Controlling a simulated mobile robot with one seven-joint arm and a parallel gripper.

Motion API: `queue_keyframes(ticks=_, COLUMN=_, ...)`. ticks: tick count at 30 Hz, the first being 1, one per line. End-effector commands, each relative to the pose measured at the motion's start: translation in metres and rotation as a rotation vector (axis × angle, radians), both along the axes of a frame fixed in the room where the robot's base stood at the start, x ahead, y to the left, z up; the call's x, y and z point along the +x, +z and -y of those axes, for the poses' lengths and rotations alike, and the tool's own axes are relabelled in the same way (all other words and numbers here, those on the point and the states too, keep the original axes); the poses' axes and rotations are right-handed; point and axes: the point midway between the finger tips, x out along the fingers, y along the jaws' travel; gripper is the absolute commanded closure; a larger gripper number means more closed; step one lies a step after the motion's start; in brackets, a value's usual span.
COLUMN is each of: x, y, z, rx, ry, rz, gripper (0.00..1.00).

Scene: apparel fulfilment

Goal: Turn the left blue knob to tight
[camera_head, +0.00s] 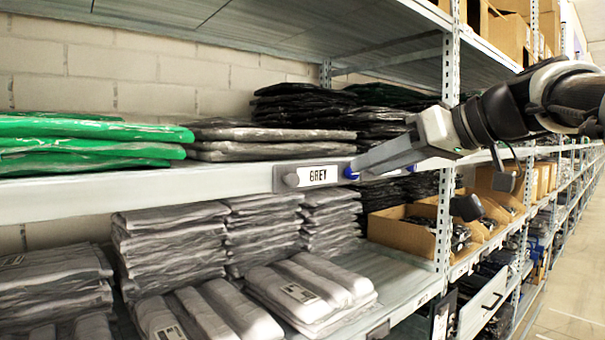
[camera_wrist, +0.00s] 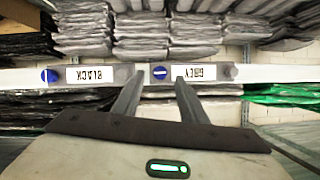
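The left blue knob (camera_head: 351,173) sits on the shelf-edge label plate, just right of the GREY label (camera_head: 318,176) in the head view. In the upside-down wrist view this knob (camera_wrist: 160,72) shows a pale, roughly level bar across its face. My gripper (camera_head: 359,166) reaches in from the right, its fingertips close to the knob. In the wrist view my gripper (camera_wrist: 158,84) is open, with the two fingers apart and the knob framed between their tips. Whether a finger touches it, I cannot tell. A second blue knob (camera_wrist: 48,75) is beside the BLACK label (camera_wrist: 90,74).
A grey knob (camera_head: 291,180) is at the other end of the GREY label. Green (camera_head: 85,140) and dark packs (camera_head: 300,105) lie on the shelf above the rail. Grey packs (camera_head: 170,240) fill the shelf below. A steel upright (camera_head: 446,220) stands near my arm.

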Motion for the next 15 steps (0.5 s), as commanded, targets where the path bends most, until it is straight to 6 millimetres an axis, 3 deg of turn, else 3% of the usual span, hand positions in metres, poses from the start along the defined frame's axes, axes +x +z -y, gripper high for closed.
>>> queue_keyframes(ticks=6, x=0.018, y=-0.01, z=-0.016, rx=0.0, ry=0.002, rz=-0.001, gripper=0.61)
queue_keyframes(ticks=15, x=0.022, y=-0.012, z=-0.019, rx=0.0, ry=0.0, rz=0.0, gripper=0.61)
